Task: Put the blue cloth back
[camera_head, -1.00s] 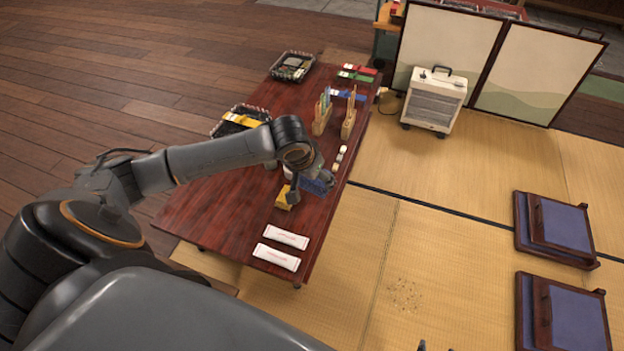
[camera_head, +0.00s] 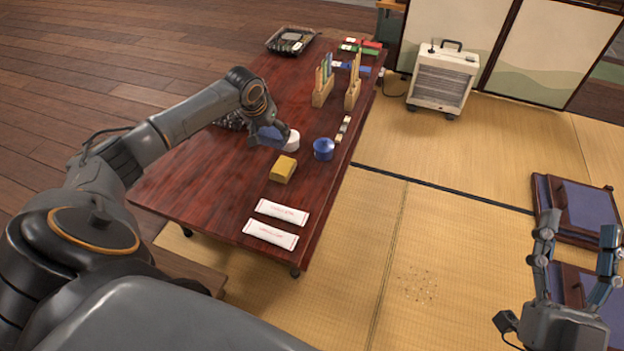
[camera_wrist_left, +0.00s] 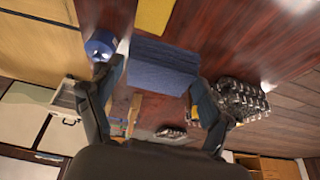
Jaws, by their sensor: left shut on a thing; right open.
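The blue cloth (camera_head: 268,134) is in my left gripper (camera_head: 266,138), above the dark red table (camera_head: 215,190) beside a white round container (camera_head: 291,140). In the left wrist view the folded blue cloth (camera_wrist_left: 162,66) lies between the two fingers of my left gripper (camera_wrist_left: 157,95). My right gripper (camera_head: 577,237) is open and empty at the lower right, over the tatami and away from the table.
Wooden holders (camera_head: 353,95) stand further back. A black basket (camera_head: 232,119) is partly hidden behind my left arm; another (camera_head: 292,40) is at the far end.

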